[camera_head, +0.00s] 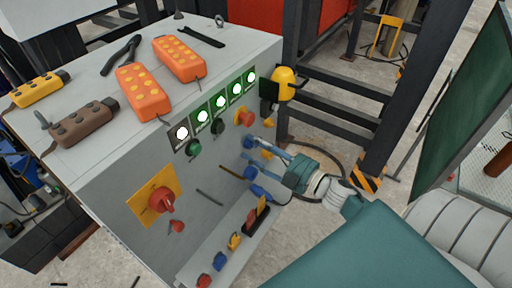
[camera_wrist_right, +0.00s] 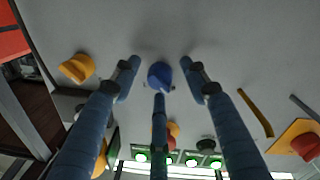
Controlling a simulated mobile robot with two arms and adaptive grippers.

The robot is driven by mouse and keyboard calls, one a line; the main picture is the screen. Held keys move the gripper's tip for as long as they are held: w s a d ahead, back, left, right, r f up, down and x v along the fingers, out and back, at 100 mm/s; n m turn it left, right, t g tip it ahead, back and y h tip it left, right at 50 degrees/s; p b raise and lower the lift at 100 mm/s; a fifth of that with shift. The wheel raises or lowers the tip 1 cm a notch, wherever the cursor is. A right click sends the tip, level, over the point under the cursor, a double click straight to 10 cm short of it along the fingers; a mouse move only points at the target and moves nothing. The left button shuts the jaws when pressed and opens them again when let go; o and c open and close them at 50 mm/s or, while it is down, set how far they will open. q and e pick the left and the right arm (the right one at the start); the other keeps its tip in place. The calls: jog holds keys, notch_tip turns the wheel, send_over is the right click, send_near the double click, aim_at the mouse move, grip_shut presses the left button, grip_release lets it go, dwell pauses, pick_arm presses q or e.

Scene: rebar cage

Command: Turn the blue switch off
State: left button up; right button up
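The blue switch (camera_wrist_right: 159,76) is a round blue knob on the grey panel, seen between my fingers in the right wrist view. My right gripper (camera_wrist_right: 160,70) has three blue fingers spread around the knob. Two fingertips are on either side of it and the third is just below it in that view. I see gaps at the two side fingers; contact of the third is unclear. In the head view the right gripper (camera_head: 254,164) reaches the cabinet's right part, where its fingers make the knob hard to pick out. My left gripper is not in view.
The grey cabinet (camera_head: 105,205) carries lit green buttons (camera_head: 220,102), a red rotary switch on a yellow plate (camera_head: 160,198), and a yellow knob (camera_wrist_right: 78,68) beside the gripper. Orange remotes (camera_head: 143,92) lie on top. A dark steel frame (camera_head: 330,100) stands behind my right arm.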

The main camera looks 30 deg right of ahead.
jog(key=v, duration=1.2)
dwell(0.4)
